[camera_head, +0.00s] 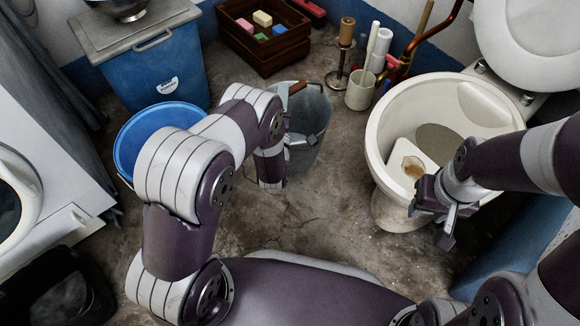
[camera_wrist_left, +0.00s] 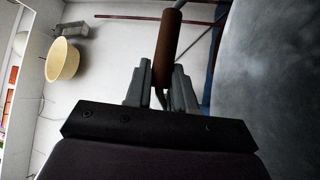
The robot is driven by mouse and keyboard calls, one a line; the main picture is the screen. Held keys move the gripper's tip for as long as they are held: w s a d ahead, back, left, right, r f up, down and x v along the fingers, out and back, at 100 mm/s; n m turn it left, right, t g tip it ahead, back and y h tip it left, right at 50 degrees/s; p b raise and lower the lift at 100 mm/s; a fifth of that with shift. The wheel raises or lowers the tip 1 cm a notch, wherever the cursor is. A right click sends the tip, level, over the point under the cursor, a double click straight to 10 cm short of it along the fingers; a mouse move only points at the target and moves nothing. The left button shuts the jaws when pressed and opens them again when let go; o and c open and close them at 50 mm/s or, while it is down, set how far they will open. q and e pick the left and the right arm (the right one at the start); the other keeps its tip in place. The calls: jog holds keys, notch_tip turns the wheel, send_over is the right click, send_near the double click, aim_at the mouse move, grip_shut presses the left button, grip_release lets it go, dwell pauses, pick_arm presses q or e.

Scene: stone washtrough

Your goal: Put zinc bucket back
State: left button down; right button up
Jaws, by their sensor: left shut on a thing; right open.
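The grey zinc bucket (camera_head: 314,118) is in the middle of the head view, partly hidden by my left forearm and wrist. Its brown wooden grip (camera_head: 297,88) shows at the rim. In the left wrist view, my left gripper (camera_wrist_left: 160,88) is shut on that brown grip (camera_wrist_left: 168,45), and the bucket's grey wall (camera_wrist_left: 275,60) fills the right side. I cannot tell whether the bucket touches the floor. My right gripper (camera_head: 432,222) is open and empty, in front of the white toilet bowl.
A blue tub (camera_head: 128,150) and a blue lidded bin (camera_head: 160,85) stand left of the bucket. A wooden crate (camera_head: 265,50) with coloured blocks is behind it. A cream pot (camera_head: 359,92) and the toilet (camera_head: 385,130) are to the right. Stone floor (camera_head: 325,210) is clear in front.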

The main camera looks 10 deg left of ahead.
pick_arm(q)
notch_tip(320, 180, down, 10)
jog(key=b, duration=0.6)
jog(key=shift+b, duration=0.3)
jog(key=c, duration=0.9)
grip_release()
jog(key=shift+s, duration=0.1)
jog(key=shift+c, duration=0.2)
